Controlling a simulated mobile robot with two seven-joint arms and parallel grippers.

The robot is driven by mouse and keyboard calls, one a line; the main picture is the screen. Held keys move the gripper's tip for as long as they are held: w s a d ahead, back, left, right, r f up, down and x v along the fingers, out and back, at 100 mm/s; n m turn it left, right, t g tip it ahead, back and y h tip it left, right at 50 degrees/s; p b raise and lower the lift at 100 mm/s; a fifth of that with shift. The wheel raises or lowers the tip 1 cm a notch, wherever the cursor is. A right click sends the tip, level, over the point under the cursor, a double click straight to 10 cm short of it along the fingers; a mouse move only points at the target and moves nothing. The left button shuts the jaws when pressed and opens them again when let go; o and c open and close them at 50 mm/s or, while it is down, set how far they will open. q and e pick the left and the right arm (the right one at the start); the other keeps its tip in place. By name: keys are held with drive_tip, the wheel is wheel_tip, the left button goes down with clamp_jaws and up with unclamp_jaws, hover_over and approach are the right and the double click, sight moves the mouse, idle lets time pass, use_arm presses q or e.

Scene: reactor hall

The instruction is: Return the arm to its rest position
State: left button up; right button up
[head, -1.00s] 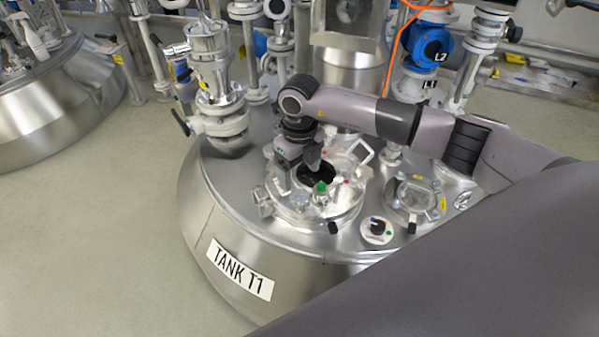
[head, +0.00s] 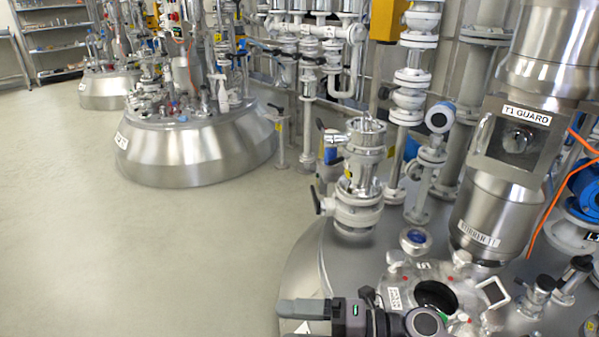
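My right gripper (head: 290,321) is at the bottom edge of the head view, pointing left, with a small green light on its body. One dark finger shows whole. The other is mostly cut off by the picture edge, with a gap between them that looks empty. My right arm's wrist (head: 425,322) is in front of the near tank's open round port (head: 436,297); most of the arm is out of frame. My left gripper is not in view.
The near steel tank (head: 345,262) carries a white valve column (head: 358,185) and a vessel labelled T1 GUARD (head: 515,140) close to my arm. An orange cable (head: 550,215) hangs at right. Another tank (head: 200,150) stands behind. Floor (head: 150,260) at left is clear.

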drive_tip(key=w+d+f+m+t+h, duration=0.2)
drive_tip(key=d+m+t+h, duration=0.7)
drive_tip(key=m+t, duration=0.85)
drive_tip(key=s+d+f+m+g+h, duration=0.5)
drive_tip(key=s+d+f+m+g, duration=0.5)
drive_tip(key=s+f+m, duration=0.3)
wheel_tip(320, 180, up, 16)
drive_tip(key=d+p, duration=0.1)
drive_tip(key=p, duration=1.8)
drive_tip(key=shift+w+d+f+m+h, duration=0.2)
drive_tip(key=shift+m+h, duration=0.1)
drive_tip(key=shift+m, duration=0.05)
drive_tip(key=shift+t, duration=0.25)
